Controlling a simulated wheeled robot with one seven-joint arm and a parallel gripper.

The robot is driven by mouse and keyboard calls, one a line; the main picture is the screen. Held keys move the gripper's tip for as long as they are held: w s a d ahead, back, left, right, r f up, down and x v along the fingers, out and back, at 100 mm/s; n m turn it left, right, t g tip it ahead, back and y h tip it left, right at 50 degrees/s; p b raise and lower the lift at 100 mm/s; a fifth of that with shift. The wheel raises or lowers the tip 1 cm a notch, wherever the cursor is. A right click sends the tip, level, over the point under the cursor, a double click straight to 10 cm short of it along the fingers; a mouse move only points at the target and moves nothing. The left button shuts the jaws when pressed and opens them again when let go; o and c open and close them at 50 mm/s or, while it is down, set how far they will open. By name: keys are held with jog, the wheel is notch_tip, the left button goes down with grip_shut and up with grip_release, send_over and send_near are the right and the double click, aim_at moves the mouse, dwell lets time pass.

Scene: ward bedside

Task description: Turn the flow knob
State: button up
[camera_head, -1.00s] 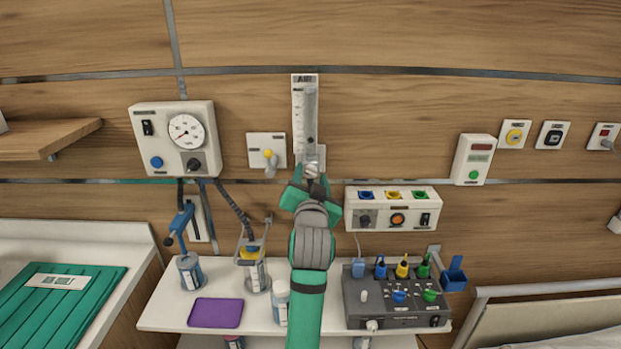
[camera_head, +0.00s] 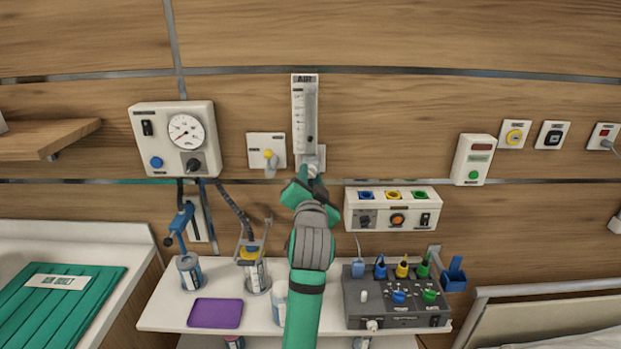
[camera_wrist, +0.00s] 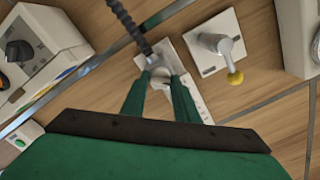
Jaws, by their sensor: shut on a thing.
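The flowmeter (camera_head: 305,115), a tall white and clear gauge marked AIR, is mounted upright on the wall. The pale flow knob (camera_head: 313,171) is at its lower end. My green gripper (camera_head: 311,181) reaches up to the knob from below. In the wrist view, the two green fingers of my gripper (camera_wrist: 160,84) are closed on either side of the round knob (camera_wrist: 159,76). The fingers hide part of the knob, and any pointer on it is too small to read.
A wall plate with a yellow-tipped lever (camera_head: 269,160) is just left of the flowmeter. A gauge box (camera_head: 178,140) hangs further left. A socket box (camera_head: 393,208) is at lower right. A shelf (camera_head: 170,318) below carries bottles and a grey device (camera_head: 396,300).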

jog(key=o, duration=1.1)
jog(key=shift+c, duration=0.2)
jog(key=shift+d, duration=0.1)
jog(key=s, duration=1.1)
